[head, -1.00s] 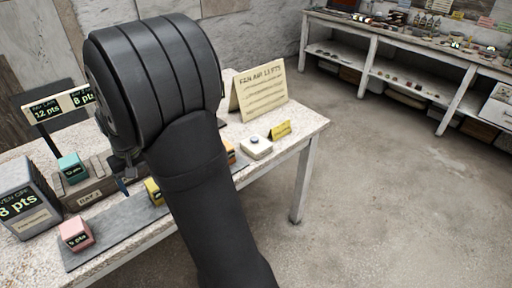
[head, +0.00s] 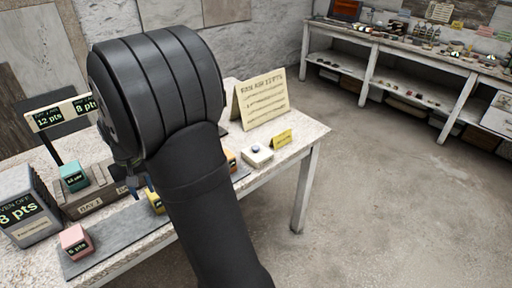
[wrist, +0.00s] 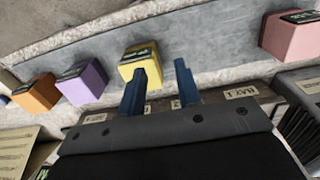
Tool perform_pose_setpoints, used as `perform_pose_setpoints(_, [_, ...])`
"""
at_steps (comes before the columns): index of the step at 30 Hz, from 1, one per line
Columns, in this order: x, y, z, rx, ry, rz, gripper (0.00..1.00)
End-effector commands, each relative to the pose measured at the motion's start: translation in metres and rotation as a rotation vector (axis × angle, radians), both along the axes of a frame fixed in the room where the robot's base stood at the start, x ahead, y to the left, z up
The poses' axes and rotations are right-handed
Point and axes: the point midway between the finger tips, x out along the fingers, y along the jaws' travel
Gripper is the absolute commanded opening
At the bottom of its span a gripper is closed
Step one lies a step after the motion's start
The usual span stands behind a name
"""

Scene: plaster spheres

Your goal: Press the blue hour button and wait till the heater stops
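A small white box with a round blue-grey button (head: 256,149) on top sits near the right end of the table, beside a small yellow card (head: 282,138). Its printing is too small to read. My gripper (head: 142,184) is over the left part of the table, well left of the button. In the wrist view its two blue fingers (wrist: 163,72) are apart with nothing held between them. A yellow block (wrist: 139,66) lies just beyond the left finger; I cannot tell if they touch. No heater can be made out for certain.
Purple (wrist: 82,82), orange (wrist: 33,92) and pink (head: 76,241) blocks stand on a grey strip (head: 110,258). A teal block (head: 73,176) sits on a wooden rack labelled by day. A folded sign (head: 260,104) stands behind the button. Cluttered shelves (head: 410,75) line the back right.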

Motion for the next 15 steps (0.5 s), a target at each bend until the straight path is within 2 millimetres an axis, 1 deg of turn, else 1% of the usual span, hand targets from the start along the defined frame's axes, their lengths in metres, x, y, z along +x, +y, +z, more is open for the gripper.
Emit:
perform_pose_setpoints(1, [0.0000, 0.0000, 0.0000, 0.000, 0.000, 0.000, 0.21])
perform_pose_setpoints(4, [0.0000, 0.0000, 0.0000, 0.000, 0.000, 0.000, 0.01])
perform_pose_setpoints(5, [0.0000, 0.0000, 0.0000, 0.000, 0.000, 0.000, 0.00])
perform_pose_setpoints(15, [0.0000, 0.0000, 0.0000, 0.000, 0.000, 0.000, 0.00])
